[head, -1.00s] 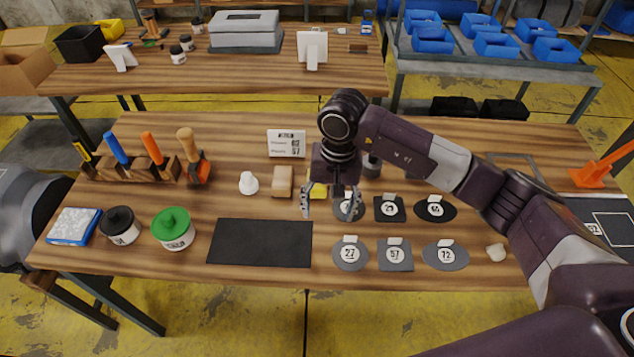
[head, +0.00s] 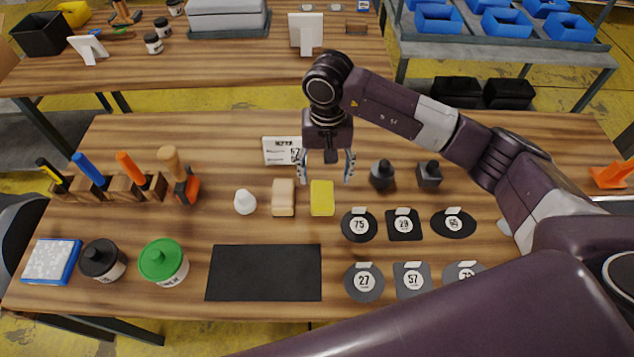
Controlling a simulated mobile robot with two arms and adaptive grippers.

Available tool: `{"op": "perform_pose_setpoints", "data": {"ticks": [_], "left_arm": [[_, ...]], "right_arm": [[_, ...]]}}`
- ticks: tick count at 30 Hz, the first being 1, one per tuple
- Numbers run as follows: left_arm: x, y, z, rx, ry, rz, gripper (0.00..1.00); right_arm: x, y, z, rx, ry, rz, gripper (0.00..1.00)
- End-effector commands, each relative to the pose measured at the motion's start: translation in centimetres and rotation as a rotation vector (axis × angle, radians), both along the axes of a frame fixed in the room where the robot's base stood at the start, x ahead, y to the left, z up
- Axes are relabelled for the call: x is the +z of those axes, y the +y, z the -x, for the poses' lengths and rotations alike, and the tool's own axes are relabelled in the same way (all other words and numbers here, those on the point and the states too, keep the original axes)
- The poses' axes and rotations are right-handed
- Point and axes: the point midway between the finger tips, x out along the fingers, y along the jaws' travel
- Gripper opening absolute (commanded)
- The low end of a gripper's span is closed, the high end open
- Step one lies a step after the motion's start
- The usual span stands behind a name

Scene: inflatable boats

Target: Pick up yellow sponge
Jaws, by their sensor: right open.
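The yellow sponge (head: 322,198) lies flat on the wooden table, near the middle, just right of a tan block (head: 283,197). My right gripper (head: 325,180) points down with its fingers spread wide, open and empty. In the picture its fingertips are just above the sponge's far end, one to each side. I cannot tell its exact height over the table. The sponge is fully visible. My left gripper does not show.
A white bottle-like piece (head: 245,202) stands left of the tan block. A white card (head: 283,150) is behind. Dark weights (head: 382,174) and numbered patches (head: 359,225) are to the right. A black mat (head: 264,272) lies in front. A tool rack (head: 110,186) is at left.

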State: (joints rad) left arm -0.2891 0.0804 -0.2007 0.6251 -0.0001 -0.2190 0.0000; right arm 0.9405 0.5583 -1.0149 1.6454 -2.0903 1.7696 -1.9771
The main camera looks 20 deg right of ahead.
Motion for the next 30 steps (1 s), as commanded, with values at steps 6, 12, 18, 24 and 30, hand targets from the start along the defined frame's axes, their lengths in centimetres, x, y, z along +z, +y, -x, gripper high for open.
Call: {"op": "perform_pose_setpoints", "data": {"ticks": [6,12,18,24,30], "left_arm": [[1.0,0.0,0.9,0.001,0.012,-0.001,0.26],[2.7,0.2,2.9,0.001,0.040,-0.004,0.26],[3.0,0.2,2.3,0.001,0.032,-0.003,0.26],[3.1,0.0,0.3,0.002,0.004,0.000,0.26],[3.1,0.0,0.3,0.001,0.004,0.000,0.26]], "right_arm": [[-2.3,0.2,0.2,0.000,0.004,0.000,0.61],[-4.9,1.0,0.4,0.000,0.007,0.000,0.61],[-7.2,0.9,0.2,0.000,0.002,0.000,0.61],[-7.4,0.9,0.1,0.001,0.000,0.001,0.61],[-7.4,0.9,0.1,0.001,0.000,0.001,0.42]]}}
